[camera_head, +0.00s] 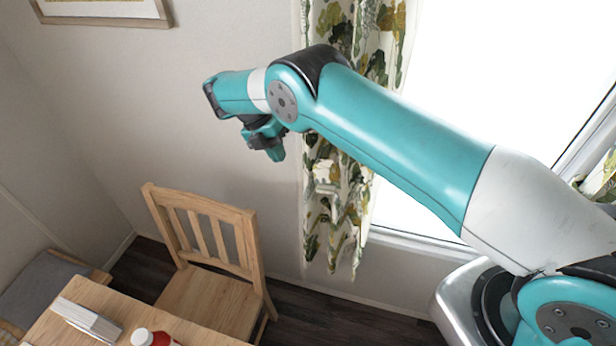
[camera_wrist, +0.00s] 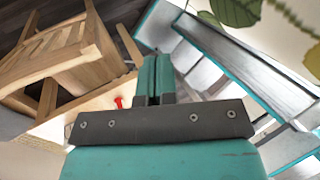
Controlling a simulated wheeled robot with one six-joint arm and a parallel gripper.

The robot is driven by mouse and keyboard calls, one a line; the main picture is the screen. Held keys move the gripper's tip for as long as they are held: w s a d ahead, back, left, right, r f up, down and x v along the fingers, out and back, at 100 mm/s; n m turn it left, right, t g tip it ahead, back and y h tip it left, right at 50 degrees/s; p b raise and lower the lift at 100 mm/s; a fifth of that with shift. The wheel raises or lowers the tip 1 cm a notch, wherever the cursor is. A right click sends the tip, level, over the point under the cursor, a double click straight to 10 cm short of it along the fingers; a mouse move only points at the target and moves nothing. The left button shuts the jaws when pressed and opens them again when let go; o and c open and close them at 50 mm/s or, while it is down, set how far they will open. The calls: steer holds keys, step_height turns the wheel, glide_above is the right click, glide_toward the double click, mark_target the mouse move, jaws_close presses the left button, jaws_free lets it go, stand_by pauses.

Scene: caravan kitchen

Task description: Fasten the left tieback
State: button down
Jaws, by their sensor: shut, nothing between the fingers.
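The left curtain (camera_head: 335,215), white with green and ochre leaves, hangs beside the window; my arm crosses in front of its middle. Leaf-patterned cloth (camera_wrist: 240,10) also shows at the top right of the wrist view. My gripper (camera_head: 275,153) is to the left of the curtain, in front of the wall, pointing down. In the wrist view its fingers (camera_wrist: 154,75) are together with nothing between them.
A wooden chair (camera_head: 217,240) stands below my gripper. A bright window (camera_head: 480,80) is on the right. A picture frame (camera_head: 105,18) hangs upper left.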

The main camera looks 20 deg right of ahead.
steer(key=s+d+f+b, duration=0.4)
steer(key=d+f+b, duration=0.2)
steer(key=f, duration=0.2)
steer(key=shift+s+d+f+b, duration=0.25)
steer(key=shift+s+f+b, duration=0.1)
steer(key=shift+s, duration=0.05)
